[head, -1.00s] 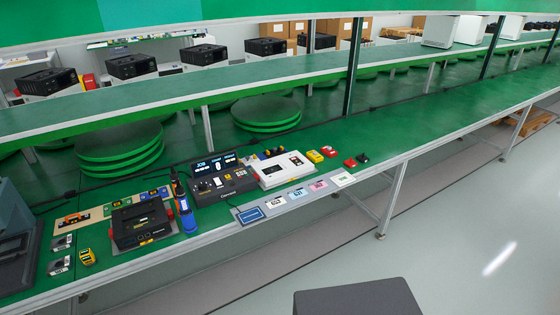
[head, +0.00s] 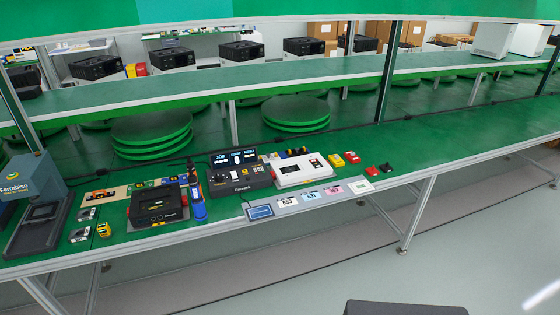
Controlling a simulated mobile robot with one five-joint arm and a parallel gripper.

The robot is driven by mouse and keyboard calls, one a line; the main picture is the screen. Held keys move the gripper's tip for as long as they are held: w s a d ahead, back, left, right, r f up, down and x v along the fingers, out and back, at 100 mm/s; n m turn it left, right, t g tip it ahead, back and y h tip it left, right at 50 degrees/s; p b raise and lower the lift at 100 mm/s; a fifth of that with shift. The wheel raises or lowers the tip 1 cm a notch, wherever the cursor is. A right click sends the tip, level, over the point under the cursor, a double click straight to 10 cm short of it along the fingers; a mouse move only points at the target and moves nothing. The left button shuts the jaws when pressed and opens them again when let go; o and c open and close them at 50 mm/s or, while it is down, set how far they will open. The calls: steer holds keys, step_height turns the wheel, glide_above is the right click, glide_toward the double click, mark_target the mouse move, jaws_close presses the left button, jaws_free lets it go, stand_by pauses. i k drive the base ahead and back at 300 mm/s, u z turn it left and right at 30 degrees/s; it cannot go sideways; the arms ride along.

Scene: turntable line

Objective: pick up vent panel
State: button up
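I cannot tell for sure which thing is the vent panel; no part is clearly a separate slatted panel at this size. A black box-shaped unit (head: 158,206) lies on the green bench (head: 440,135) at left of centre. A blue upright tool (head: 197,203) stands right beside it. Further right are a dark control box with knobs and a small display (head: 240,178) and a white flat unit (head: 303,171). My gripper is not in view.
A grey press-like machine (head: 35,205) stands at the left end. Small yellow and red parts (head: 337,160) and a row of label cards (head: 311,194) lie at right. Stacked green turntables (head: 152,138) are behind.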

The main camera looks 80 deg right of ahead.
mark_target(268, 158)
steer(key=z, duration=1.5)
steer(key=i, duration=0.8)
steer(key=z, duration=0.05)
